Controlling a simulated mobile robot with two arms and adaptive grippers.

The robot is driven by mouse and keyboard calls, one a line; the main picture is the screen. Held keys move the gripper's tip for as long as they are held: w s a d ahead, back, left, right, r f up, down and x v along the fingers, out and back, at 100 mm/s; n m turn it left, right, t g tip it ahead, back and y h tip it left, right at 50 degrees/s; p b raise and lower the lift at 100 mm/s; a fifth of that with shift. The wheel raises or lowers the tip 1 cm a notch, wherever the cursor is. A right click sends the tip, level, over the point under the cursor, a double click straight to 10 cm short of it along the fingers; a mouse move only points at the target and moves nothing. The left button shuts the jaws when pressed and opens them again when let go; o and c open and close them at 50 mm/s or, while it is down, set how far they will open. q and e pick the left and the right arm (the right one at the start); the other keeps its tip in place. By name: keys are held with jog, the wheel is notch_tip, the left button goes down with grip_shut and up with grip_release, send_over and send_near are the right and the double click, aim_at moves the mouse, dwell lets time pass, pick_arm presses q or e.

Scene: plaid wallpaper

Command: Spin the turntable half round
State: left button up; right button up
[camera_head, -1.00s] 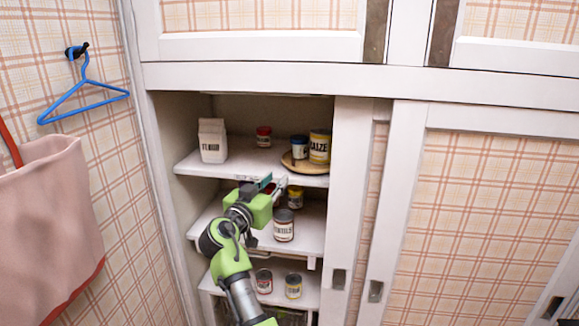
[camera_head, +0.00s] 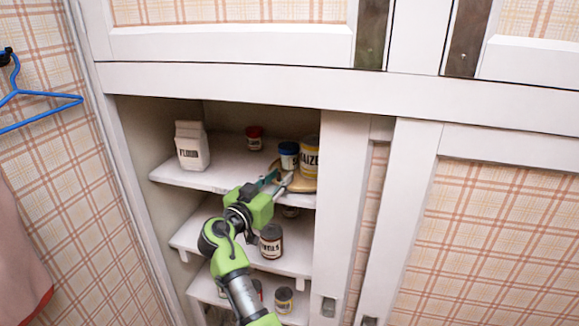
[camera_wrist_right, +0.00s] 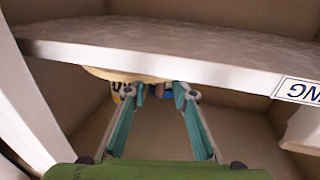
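The turntable (camera_head: 305,185) is a round tan wooden disc at the right end of the top shelf. A blue-lidded tin (camera_head: 289,156) and a yellow-and-white can (camera_head: 310,150) stand on it. My right gripper (camera_head: 279,179) is at the shelf's front edge, just in front of the disc, and hides part of its front. In the right wrist view, which is upside down, its two teal fingers (camera_wrist_right: 157,91) are apart with nothing held. The disc's edge (camera_wrist_right: 108,75) shows beyond the fingertips; contact cannot be told. My left gripper is not in view.
A flour carton (camera_head: 192,148) and a red-lidded jar (camera_head: 254,138) stand left on the top shelf (camera_head: 222,180). A can (camera_head: 271,241) stands on the shelf below, near my arm. The cabinet frame (camera_head: 340,200) closely bounds the turntable's right side.

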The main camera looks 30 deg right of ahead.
jog(key=shift+w+d, duration=0.15)
jog(key=shift+d, duration=0.05)
jog(key=shift+a+r, duration=0.15)
jog(key=shift+a, duration=0.05)
grip_shut()
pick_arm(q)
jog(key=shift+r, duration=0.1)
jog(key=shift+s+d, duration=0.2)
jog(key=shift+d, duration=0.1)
pick_arm(e)
jog(key=shift+d, duration=0.1)
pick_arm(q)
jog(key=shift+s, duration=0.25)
pick_arm(e)
jog(key=shift+s, duration=0.2)
